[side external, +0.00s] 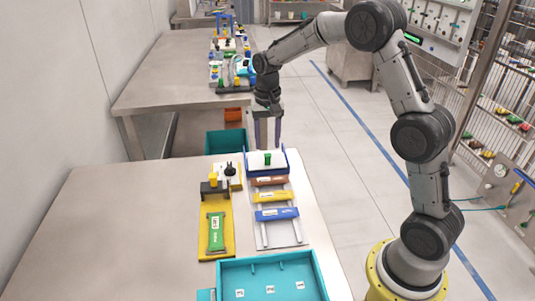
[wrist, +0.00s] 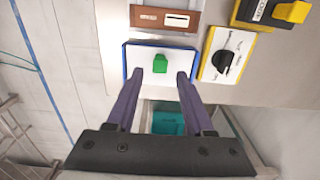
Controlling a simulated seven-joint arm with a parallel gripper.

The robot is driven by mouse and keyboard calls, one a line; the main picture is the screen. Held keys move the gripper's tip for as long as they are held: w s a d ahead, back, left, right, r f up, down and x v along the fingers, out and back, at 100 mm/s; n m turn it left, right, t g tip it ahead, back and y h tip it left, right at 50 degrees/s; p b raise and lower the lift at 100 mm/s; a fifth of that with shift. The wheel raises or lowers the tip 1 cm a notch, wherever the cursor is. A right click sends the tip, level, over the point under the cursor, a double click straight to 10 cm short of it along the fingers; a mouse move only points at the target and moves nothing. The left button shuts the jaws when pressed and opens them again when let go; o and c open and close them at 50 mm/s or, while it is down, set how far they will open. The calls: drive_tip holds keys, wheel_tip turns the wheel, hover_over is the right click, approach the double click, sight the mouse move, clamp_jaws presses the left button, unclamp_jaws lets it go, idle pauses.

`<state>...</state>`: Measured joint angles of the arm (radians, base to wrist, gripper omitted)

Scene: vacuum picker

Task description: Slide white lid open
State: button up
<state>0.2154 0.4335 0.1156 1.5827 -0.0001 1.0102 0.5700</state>
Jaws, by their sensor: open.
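The white lid (side external: 259,160) covers a blue-rimmed box (side external: 249,173) at the far end of the near table. A small green knob (side external: 267,158) stands up from the lid. In the wrist view the white lid (wrist: 137,58) lies flat inside the blue rim, with the green knob (wrist: 159,62) near its middle. My gripper (side external: 267,146) is above the far part of the box. In the wrist view its two purple fingers (wrist: 172,75) are spread wide, one to each side of the knob, with nothing between them. Whether the fingertips touch the lid cannot be told.
Brown (side external: 269,181), yellow (side external: 272,196) and blue (side external: 277,214) bars lie on a rack in front of the box. A black knob panel (wrist: 222,57) stands beside it. A teal tray (side external: 268,282) sits at the near edge. The table's left side is clear.

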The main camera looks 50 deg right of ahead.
sight(267, 156)
drive_tip(key=shift+f, duration=2.5)
clamp_jaws()
drive_tip(key=shift+r, duration=0.1)
